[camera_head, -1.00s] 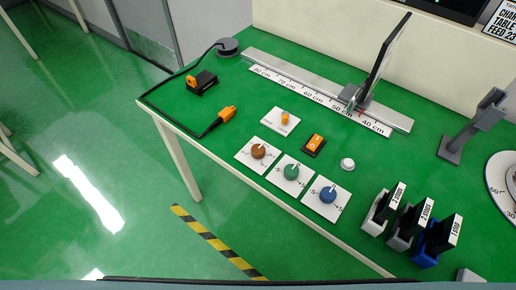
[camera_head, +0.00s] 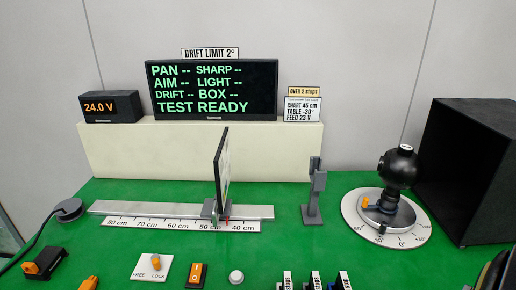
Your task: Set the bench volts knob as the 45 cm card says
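The card (camera_head: 302,109) at the back right reads "CHART 45 cm, TABLE -30°, FEED 23 V"; its small top line is too small to read. The voltage display (camera_head: 109,106) at the back left shows 24.0 V in orange. The upright chart panel (camera_head: 221,172) stands on the rail (camera_head: 150,209), its red pointer between the 50 and 40 cm marks. The three dial knobs on white plates, seen earlier, are below this view, so the volts knob's setting does not show.
A large screen (camera_head: 212,90) reads "TEST READY". A FREE/LOCK switch plate (camera_head: 145,271), an orange rocker switch (camera_head: 197,273) and a white button (camera_head: 236,277) line the near edge. A black camera ball (camera_head: 398,167) stands on a round dial at right, beside a black box (camera_head: 475,170).

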